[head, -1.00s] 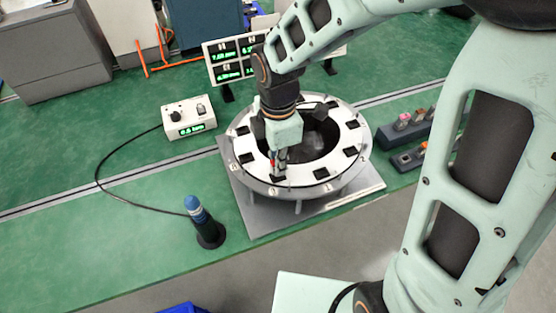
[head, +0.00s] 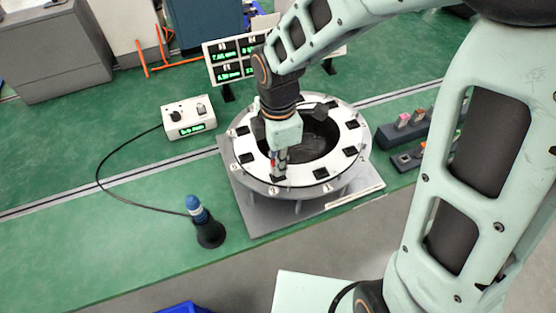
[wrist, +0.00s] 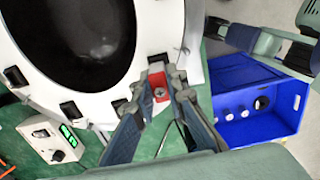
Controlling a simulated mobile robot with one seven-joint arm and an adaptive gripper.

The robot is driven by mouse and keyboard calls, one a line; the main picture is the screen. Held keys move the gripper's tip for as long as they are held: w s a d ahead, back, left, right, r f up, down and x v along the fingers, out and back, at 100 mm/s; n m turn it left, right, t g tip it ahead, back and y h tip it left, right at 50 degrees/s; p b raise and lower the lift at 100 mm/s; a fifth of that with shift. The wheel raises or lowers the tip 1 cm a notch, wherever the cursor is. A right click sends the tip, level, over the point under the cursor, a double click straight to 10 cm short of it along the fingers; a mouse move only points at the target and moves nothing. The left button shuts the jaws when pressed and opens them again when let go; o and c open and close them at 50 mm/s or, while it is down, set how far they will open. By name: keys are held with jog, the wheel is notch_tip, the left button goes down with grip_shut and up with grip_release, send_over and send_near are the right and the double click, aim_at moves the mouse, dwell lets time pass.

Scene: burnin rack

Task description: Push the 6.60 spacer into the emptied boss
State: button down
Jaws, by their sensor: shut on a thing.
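The white ring (head: 243,145) has several dark square pockets around its face and a large dark central opening. My gripper (head: 279,170) points down over the ring's near-left part, its fingertips close to the face. In the wrist view, my gripper (wrist: 160,92) is shut on a red block with a round, screw-like centre, which I take for the spacer (wrist: 158,80). The spacer is at the ring's outer edge. The boss beneath it is hidden by the spacer and fingers, so I cannot tell how deep it sits.
A gauge box (head: 189,121) with a green readout stands left, cabled to a blue-topped probe in a black stand (head: 208,231). A display panel (head: 230,62) stands behind the ring. A dark rack (head: 402,130) is right. A blue bin (wrist: 256,100) shows in the wrist view.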

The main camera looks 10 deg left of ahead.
jog(key=shift+f+b, duration=0.45)
jog(key=shift+f, duration=0.2)
jog(key=c, duration=1.8)
grip_release()
jog(key=shift+c, duration=0.2)
jog(key=shift+r, duration=0.1)
notch_tip(320, 180, up, 12)
